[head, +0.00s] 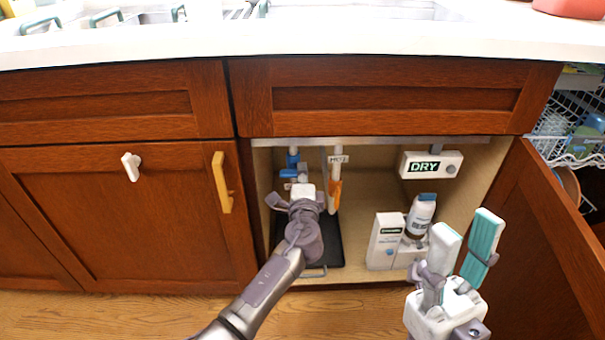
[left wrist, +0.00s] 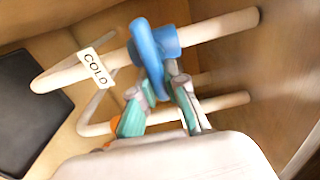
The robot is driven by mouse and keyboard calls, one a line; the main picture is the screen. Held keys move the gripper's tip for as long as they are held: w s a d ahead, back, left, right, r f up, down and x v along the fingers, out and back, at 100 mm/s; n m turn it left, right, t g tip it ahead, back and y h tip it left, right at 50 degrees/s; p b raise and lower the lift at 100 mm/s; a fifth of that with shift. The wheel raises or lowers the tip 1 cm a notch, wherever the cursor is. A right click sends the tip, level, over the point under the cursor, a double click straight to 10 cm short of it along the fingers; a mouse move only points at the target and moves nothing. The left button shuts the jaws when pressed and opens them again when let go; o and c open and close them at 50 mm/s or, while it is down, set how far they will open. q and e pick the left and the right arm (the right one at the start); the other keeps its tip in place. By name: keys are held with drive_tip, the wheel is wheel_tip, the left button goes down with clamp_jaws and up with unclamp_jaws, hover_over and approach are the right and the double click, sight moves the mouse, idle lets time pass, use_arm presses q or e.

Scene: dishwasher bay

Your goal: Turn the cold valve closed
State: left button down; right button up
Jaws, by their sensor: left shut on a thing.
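The cold valve (head: 292,160) is blue and sits on a pipe at the left inside the open cabinet. It also shows in the left wrist view (left wrist: 154,42), beside a white COLD tag (left wrist: 96,68). My left gripper (head: 304,188) reaches into the cabinet at the valve. In the left wrist view its teal-padded fingers (left wrist: 163,100) are shut on the valve's blue handle. In the head view my gripper hides part of the handle. My right gripper (head: 463,243) is open and empty in front of the cabinet's right side.
The hot pipe with a HOT tag (head: 338,159) and orange handle (head: 335,193) stands just right of my left gripper. A black tray (head: 329,240) lies below. A DRY unit (head: 431,164), white box (head: 385,240) and bottle (head: 421,214) are at right. The open door (head: 556,240) bounds the right side.

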use_arm(q)
drive_tip(key=c, duration=1.1)
unclamp_jaws()
drive_tip(key=shift+a+f, duration=0.35)
drive_tip(key=shift+a, duration=0.05)
drive_tip(key=shift+c, duration=0.2)
drive_tip(key=shift+r, duration=0.2)
drive_tip(key=shift+s+d, duration=0.1)
drive_tip(key=shift+s, duration=0.3)
drive_tip(key=s, duration=1.1)
drive_tip(key=shift+o, duration=0.3)
drive_tip(key=shift+s, duration=0.1)
